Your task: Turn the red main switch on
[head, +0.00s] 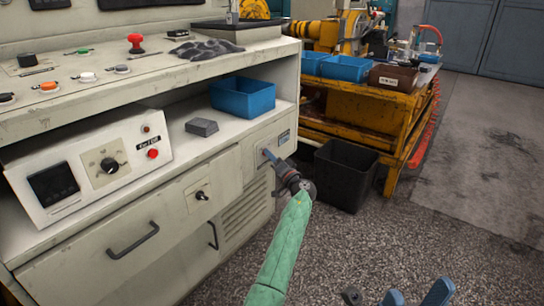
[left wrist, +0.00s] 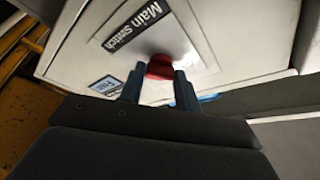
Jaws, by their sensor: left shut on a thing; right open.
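The red main switch (left wrist: 160,67) shows in the left wrist view, on a pale panel (left wrist: 113,40) labelled "Main switch". My left gripper (left wrist: 157,88) is shut on the red switch, with one blue finger on each side of it. In the head view my left gripper (head: 270,156) reaches the right end of the cabinet front, and its fingers and wrist hide the switch there. My right gripper (head: 418,296) is open and empty at the bottom edge of the head view, over the floor.
The grey cabinet (head: 120,240) has a control box (head: 85,170) and a blue bin (head: 243,97) on its shelf. A black waste bin (head: 345,172) stands right of my left gripper. A yellow workbench (head: 375,115) is behind it. The floor at right is clear.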

